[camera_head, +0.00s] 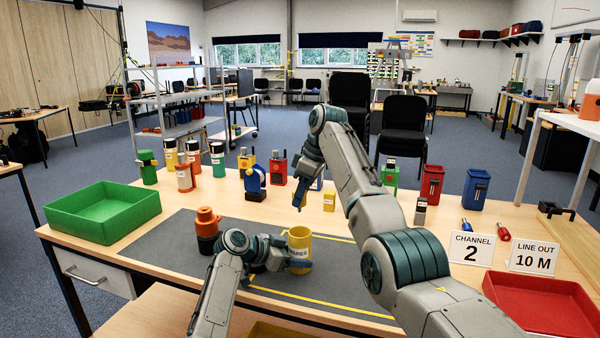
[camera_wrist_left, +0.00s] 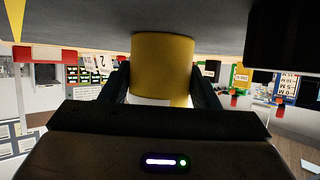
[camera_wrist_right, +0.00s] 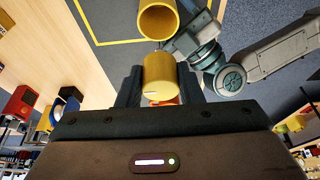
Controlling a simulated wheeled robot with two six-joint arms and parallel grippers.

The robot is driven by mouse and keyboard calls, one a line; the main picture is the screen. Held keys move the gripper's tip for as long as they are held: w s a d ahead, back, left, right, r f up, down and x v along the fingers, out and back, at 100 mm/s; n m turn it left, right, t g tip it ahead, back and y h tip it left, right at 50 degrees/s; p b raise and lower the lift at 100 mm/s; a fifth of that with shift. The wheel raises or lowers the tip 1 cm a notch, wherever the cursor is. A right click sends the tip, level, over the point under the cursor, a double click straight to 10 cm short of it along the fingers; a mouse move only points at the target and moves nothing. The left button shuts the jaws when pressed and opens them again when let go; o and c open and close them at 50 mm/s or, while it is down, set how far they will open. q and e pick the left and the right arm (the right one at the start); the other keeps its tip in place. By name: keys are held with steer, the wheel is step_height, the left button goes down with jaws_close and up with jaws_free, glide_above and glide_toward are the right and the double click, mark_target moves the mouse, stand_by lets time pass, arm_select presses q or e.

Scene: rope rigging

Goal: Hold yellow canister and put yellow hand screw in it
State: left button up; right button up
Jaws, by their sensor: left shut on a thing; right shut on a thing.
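The yellow canister (camera_head: 301,240) stands upright on the grey mat, its label facing the head camera. My left gripper (camera_head: 276,262) is shut around its side. The left wrist view shows the canister (camera_wrist_left: 162,60) between both fingers. My right gripper (camera_head: 301,196) is shut on a yellow, rounded piece, the yellow hand screw (camera_wrist_right: 161,78), with a little red showing behind it in the right wrist view. The head view mostly hides the hand screw behind the fingers. The canister's open mouth (camera_wrist_right: 158,20) shows just beyond the hand screw, apart from it.
An orange and black container (camera_head: 207,228) stands left of the canister. A green tray (camera_head: 103,212) is at left, a red tray (camera_head: 543,305) at right. Several bottles and devices line the back. A small yellow block (camera_head: 329,202) stands behind the mat.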

mark_target(303, 205)
steer(key=shift+d+r, duration=0.1)
steer(key=shift+r, duration=0.1)
steer(key=shift+f, duration=2.05)
steer(key=shift+s+f, duration=0.1)
steer(key=shift+f, duration=0.2)
steer(key=shift+f, duration=1.85)
steer(key=o, duration=1.3)
steer(key=shift+c, duration=0.2)
steer(key=shift+f, duration=0.1)
steer(key=shift+r, duration=3.55)
